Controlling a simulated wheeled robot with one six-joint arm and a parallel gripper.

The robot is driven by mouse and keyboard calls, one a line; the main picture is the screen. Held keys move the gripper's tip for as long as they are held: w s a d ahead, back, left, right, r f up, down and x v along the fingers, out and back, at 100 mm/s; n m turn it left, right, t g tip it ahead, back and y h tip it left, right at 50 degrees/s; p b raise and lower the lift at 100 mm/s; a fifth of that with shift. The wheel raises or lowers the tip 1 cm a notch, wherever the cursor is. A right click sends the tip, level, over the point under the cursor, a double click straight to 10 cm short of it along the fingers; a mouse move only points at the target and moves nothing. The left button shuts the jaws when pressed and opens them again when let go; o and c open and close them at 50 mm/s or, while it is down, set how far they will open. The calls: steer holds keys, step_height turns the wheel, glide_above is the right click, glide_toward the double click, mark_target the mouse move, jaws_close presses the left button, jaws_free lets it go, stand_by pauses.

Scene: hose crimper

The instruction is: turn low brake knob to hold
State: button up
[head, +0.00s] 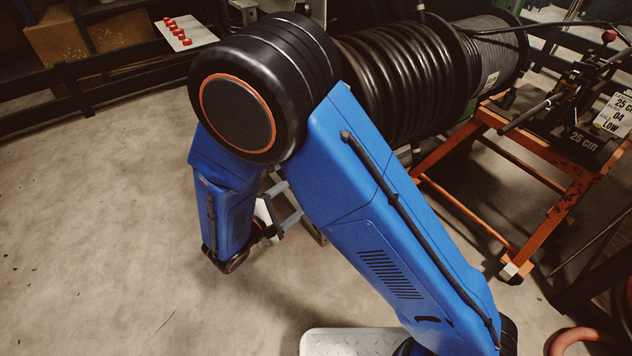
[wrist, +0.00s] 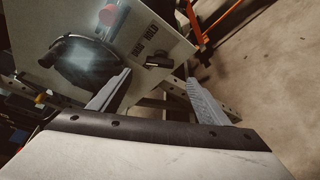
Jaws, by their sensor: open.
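A pale panel (wrist: 185,50) fills the top middle of the wrist view, tilted in the picture. A small dark knob (wrist: 158,62) sits near its lower edge, beside black lettering (wrist: 146,41) that seems to include "HOLD". Which setting the knob points to is too small to tell. My gripper (wrist: 159,76) is open, its two grey fingers spread to either side of the knob in the picture. Contact is not visible, and the depth gap cannot be told. In the head view my gripper (head: 284,208) shows partly behind my blue arm; the knob is hidden there.
A black hose reel (head: 400,80) stands behind my arm. An orange cart (head: 545,195) stands right. Floor (head: 90,230) at left is clear.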

steer(key=x, duration=1.1)
steer(key=shift+s, duration=0.1)
steer(key=c, duration=1.1)
steer(key=shift+o, duration=0.2)
steer(key=m+t+h, duration=0.1)
steer(key=m, duration=0.2)
steer(key=m+t, duration=0.1)
steer(key=m, duration=0.3)
steer(key=m+t+h, duration=0.1)
steer(key=m, duration=0.3)
steer(key=shift+f+t+h, duration=0.3)
steer(key=shift+f, duration=0.1)
